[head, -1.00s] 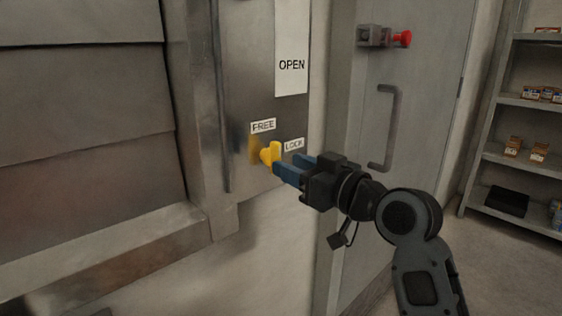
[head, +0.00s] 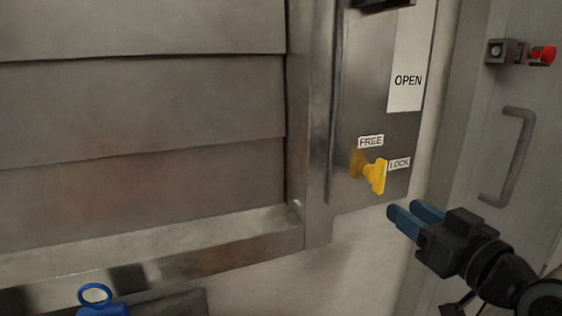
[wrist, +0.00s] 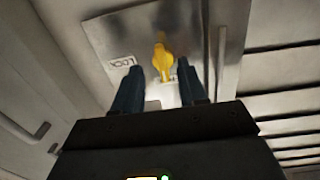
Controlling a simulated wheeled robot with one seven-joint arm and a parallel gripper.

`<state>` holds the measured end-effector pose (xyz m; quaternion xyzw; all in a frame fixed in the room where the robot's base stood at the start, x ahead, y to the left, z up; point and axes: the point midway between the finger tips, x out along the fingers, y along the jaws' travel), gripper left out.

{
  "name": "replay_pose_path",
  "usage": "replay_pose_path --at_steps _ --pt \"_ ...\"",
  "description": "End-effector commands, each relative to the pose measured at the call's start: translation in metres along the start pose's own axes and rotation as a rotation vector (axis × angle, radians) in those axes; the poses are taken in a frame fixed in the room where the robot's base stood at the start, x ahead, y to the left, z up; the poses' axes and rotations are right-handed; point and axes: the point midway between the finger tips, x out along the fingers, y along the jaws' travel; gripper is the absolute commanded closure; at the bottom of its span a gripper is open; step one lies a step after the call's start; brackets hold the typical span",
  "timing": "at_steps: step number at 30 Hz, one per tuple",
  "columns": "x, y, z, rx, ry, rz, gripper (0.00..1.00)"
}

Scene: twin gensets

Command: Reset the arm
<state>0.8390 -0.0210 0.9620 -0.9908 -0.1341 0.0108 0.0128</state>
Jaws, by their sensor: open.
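My gripper (head: 416,217) is open and empty, with two blue fingers. In the head view it is at the lower right, below and to the right of the yellow knob (head: 376,176), and apart from it. The knob sits on a metal plate (head: 346,120) between a FREE label (head: 370,141) and a LOCK label (head: 399,163), with its handle toward LOCK. In the wrist view the knob (wrist: 162,62) shows beyond the gap between the fingertips (wrist: 158,82), which hold nothing.
A louvred shutter (head: 140,110) fills the left. An OPEN sign (head: 407,80) is above the knob. At right, a door has a handle (head: 508,155) and a red-tipped latch (head: 540,55). A blue ringed object (head: 96,300) is at the bottom left.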

Motion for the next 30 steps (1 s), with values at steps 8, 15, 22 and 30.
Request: replay_pose_path --at_steps 8,15,22,30 --pt "-0.066 -0.023 0.073 0.102 -0.070 0.134 0.58" --pt "-0.139 -0.046 0.114 0.132 -0.121 0.232 0.58" --pt "-0.218 -0.071 0.129 0.120 -0.167 0.293 0.58" --pt "-0.310 -0.099 0.117 0.074 -0.215 0.315 0.58"
